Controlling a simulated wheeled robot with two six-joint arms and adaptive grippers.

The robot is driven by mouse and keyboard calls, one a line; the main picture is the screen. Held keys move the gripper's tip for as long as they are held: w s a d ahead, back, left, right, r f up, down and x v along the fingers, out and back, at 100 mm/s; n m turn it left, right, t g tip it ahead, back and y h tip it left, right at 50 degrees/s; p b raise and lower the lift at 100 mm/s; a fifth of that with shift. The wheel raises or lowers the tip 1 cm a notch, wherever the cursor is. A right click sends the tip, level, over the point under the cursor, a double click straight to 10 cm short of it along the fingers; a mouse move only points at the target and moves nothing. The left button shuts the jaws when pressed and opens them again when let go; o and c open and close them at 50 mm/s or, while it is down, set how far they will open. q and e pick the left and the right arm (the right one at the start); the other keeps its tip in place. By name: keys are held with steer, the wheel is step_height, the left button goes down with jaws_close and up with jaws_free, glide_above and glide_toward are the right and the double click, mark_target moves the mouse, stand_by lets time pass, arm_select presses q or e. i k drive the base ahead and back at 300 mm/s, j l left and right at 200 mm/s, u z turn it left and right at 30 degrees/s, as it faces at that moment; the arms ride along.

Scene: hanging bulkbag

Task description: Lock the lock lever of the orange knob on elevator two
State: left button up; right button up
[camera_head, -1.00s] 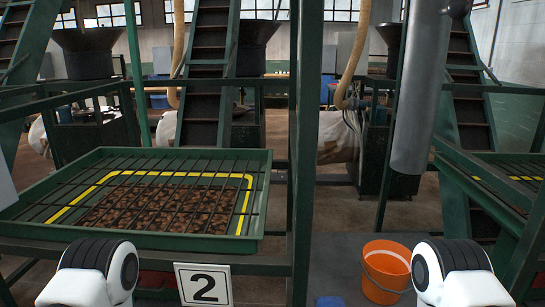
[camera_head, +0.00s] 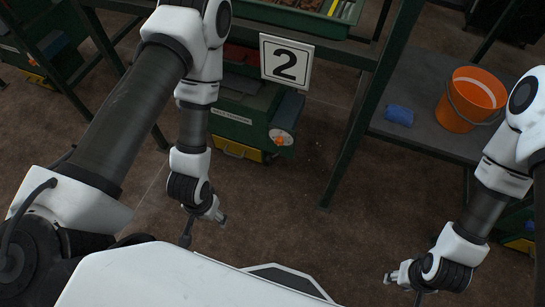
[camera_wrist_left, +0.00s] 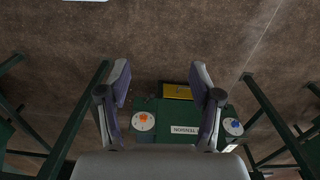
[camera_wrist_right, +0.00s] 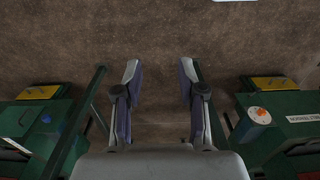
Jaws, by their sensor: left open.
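The orange knob (camera_head: 281,138) sits on a pale round dial on the right end of the green machine under the "2" sign (camera_head: 287,63). It shows in the left wrist view (camera_wrist_left: 143,119), left of a white label, and a matching orange knob shows in the right wrist view (camera_wrist_right: 259,114). The lock lever is too small to make out. My left gripper (camera_head: 205,229) is open, empty, and apart from the knob, lower left of it in the head view. My right gripper (camera_head: 404,288) is open and empty, low at the right.
A blue knob (camera_wrist_left: 233,126) is at the machine's other end in the left wrist view. Green frame legs (camera_head: 372,105) flank the machine. An orange bucket (camera_head: 468,100) and a blue roll (camera_head: 399,115) rest on a grey platform (camera_head: 425,95). The brown floor before the machine is clear.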

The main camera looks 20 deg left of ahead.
mark_target(269, 158)
steer(key=j+u, duration=0.1)
steer(key=j, duration=0.55)
steer(key=j+u, duration=0.1)
steer(key=j, duration=0.6)
steer(key=i+j+u, duration=0.1)
steer(key=j, duration=0.55)
steer(key=i+j+u, duration=0.1)
steer(key=j, duration=0.55)
